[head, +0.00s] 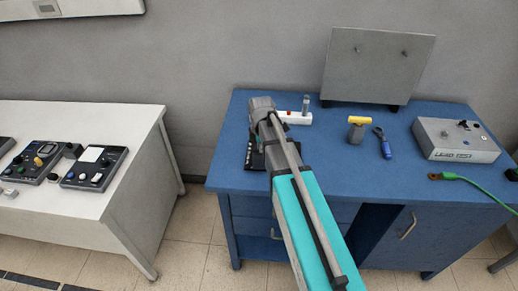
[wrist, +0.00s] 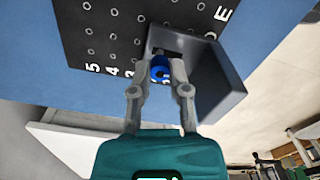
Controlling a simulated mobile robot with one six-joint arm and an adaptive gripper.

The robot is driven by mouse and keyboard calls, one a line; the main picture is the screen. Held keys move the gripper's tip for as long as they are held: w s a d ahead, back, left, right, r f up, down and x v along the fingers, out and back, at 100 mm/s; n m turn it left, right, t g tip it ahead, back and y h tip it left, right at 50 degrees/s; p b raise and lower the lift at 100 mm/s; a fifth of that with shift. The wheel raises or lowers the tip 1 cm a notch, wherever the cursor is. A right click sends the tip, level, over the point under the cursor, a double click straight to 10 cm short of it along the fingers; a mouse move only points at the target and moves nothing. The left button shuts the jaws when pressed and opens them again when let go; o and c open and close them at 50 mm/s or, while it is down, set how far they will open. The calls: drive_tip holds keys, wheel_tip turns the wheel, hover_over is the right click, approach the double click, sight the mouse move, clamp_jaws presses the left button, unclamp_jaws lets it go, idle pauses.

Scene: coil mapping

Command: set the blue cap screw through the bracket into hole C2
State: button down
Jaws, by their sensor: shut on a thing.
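In the wrist view my gripper (wrist: 161,74) is shut on the blue cap screw (wrist: 160,67), whose round blue head shows between the fingertips. The dark grey bracket (wrist: 215,82) is right beside and partly behind the fingers, over one side of the black hole plate (wrist: 110,35). The screw's shank is hidden, so I cannot tell whether it is inside the bracket. Hole C2 cannot be made out; the labels 5, 4 and E show. In the head view my arm hides the gripper, the screw and most of the plate (head: 255,157).
On the blue bench (head: 330,170) are a white block (head: 298,118) with pegs, a yellow-topped tool (head: 357,128), a blue-handled tool (head: 383,145) and a grey test box (head: 455,140). A grey panel (head: 375,65) stands behind. The bench's front middle is clear.

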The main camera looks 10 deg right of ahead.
drive_tip(key=shift+f+b, duration=0.5)
drive_tip(key=shift+f, duration=0.05)
idle(0.9)
drive_tip(key=shift+m, duration=2.6)
drive_tip(key=c, duration=0.5)
unclamp_jaws()
drive_tip(key=shift+r, duration=0.1)
